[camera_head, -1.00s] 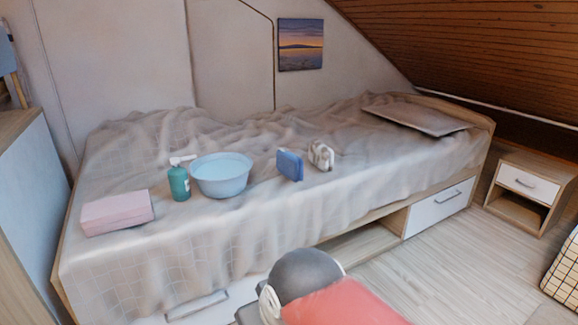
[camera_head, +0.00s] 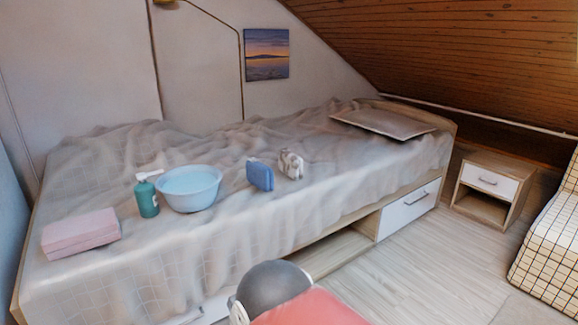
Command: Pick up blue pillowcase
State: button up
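A small blue folded cloth item (camera_head: 260,175), which looks like the blue pillowcase, stands upright on the bed near its front edge. It is just right of the light blue basin and left of a white and brown patterned item (camera_head: 291,164). My gripper is not in view. Only a grey and red part of my arm shows at the bottom middle, in front of the bed and apart from the blue item.
The bed (camera_head: 300,207) has a rumpled beige cover. On it are a basin (camera_head: 189,189), a green pump bottle (camera_head: 147,197), a pink folded cloth (camera_head: 81,233) and a flat pillow (camera_head: 383,124). A nightstand (camera_head: 493,188) and checked furniture (camera_head: 551,245) stand right. Floor between is clear.

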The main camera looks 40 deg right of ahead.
aim_at(260, 175)
jog(key=i+l+u, duration=0.1)
jog(key=l, duration=0.35)
jog(key=i+l+u, duration=0.1)
jog(key=l, duration=0.4)
jog(key=i+l+u, duration=0.1)
jog(key=i+l, duration=0.15)
jog(key=l, duration=0.2)
jog(key=i+l+u, duration=0.1)
jog(key=l, duration=0.4)
jog(key=i+l+u, duration=0.1)
jog(key=l, duration=0.4)
jog(key=i+l+u, duration=0.1)
jog(key=l, duration=0.45)
